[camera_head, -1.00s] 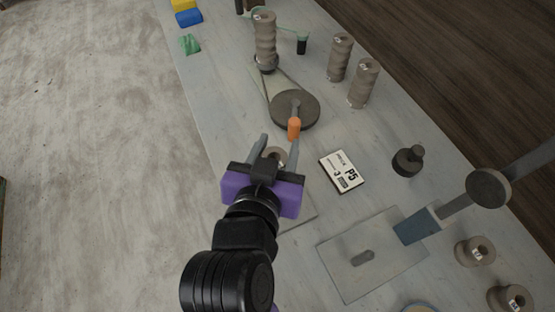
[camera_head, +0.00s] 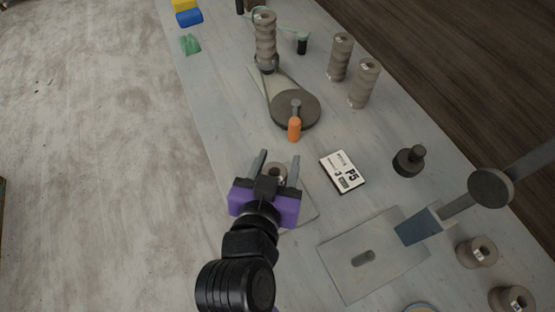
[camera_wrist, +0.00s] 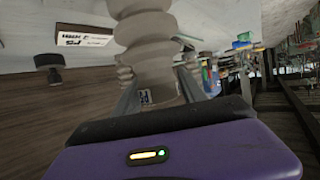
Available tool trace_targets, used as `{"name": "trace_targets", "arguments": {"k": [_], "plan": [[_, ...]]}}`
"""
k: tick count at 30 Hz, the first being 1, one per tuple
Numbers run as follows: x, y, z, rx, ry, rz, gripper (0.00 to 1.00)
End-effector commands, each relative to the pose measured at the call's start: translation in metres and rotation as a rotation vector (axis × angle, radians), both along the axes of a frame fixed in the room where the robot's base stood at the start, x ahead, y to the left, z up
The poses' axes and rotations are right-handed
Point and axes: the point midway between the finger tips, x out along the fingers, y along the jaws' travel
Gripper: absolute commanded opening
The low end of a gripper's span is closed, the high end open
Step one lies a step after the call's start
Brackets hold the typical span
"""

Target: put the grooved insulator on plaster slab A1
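My gripper (camera_head: 278,158) has its fingers on either side of a tall ribbed grey-brown insulator (camera_head: 277,171) and looks shut on it.
Ribbed insulators (camera_head: 340,57) stand farther back. A dark knobbed weight (camera_head: 408,160) is at right.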

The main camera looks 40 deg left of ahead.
Motion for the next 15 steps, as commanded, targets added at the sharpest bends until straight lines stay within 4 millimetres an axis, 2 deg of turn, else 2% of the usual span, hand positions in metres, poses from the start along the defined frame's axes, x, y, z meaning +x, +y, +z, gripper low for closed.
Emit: {"name": "trace_targets", "arguments": {"k": [13,15], "plan": [[-0.0003,0.0003,0.0052,0.000,0.000,0.001,0.63],[-0.0058,-0.0027,0.0056,0.000,0.000,0.001,0.63]]}}
